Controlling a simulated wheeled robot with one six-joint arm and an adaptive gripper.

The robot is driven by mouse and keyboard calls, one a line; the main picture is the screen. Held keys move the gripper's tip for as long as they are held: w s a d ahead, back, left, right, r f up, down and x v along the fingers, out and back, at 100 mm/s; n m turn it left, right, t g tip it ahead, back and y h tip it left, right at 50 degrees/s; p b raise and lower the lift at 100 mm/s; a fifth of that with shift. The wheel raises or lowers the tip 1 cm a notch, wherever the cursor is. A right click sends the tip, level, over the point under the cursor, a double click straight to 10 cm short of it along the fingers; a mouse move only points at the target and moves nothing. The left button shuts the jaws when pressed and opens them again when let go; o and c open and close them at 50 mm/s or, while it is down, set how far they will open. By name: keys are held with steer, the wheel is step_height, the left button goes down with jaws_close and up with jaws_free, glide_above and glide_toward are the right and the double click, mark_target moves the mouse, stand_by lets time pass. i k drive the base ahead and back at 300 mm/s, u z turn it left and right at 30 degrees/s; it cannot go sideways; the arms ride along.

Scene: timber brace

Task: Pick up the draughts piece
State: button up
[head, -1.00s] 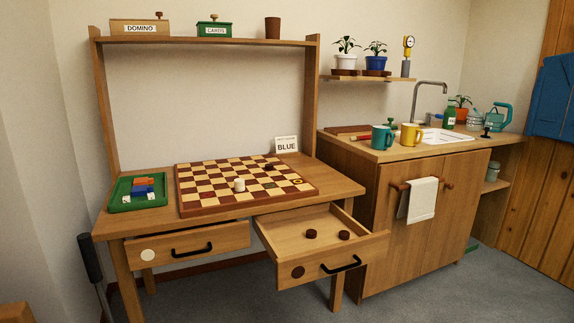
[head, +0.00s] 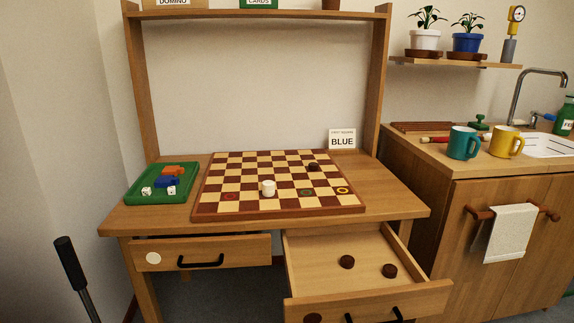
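In the head view a white draughts piece (head: 268,188), perhaps two stacked, stands near the front of the chequered board (head: 210,208). A dark piece (head: 313,167) sits further back on the right of the board. Two more dark pieces (head: 347,262) (head: 390,271) lie apart in the open right drawer (head: 310,275). Coloured rings mark some squares: red (head: 229,196), green (head: 305,192) and yellow (head: 342,190). A small sign (head: 342,139) behind the board reads BLUE. My gripper is not in view.
A green tray (head: 133,197) with coloured blocks and dice is left of the board. The left drawer (head: 215,250) bears a white disc. The open right drawer juts out in front of the desk (head: 400,205). Mugs (head: 463,143) stand on the counter at right.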

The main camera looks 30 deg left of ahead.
mark_target(312, 166)
steer(key=u, duration=0.85)
steer(key=i, duration=0.8)
steer(key=u, duration=0.95)
